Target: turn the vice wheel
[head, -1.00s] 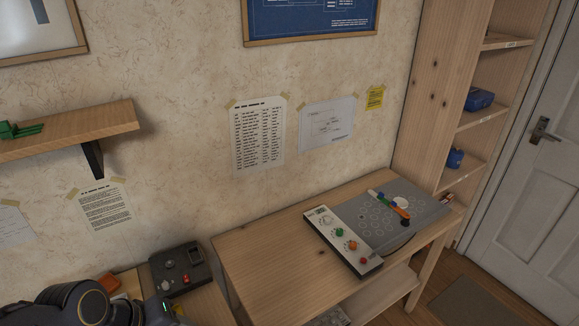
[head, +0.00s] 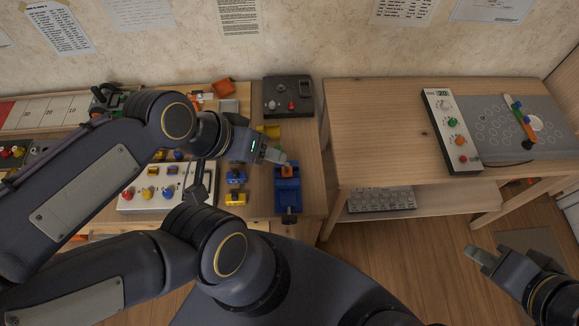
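A blue vice (head: 287,190) stands near the right edge of the cluttered workbench. A dark wheel or handle (head: 289,217) shows at its front. A small orange piece (head: 288,171) is at the top of the vice. My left gripper (head: 276,156) is just behind and above the vice, apart from the wheel. The view does not show whether its fingers are open. My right gripper (head: 484,254) is at the lower right over the floor, far from the vice. Its fingers look apart and empty.
A dark control box (head: 288,97) stands behind the vice. A white panel with coloured knobs (head: 150,197) and yellow and blue blocks (head: 235,198) lie to the left. A second table (head: 375,125) to the right holds a knob panel (head: 450,130). A floor gap separates the tables.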

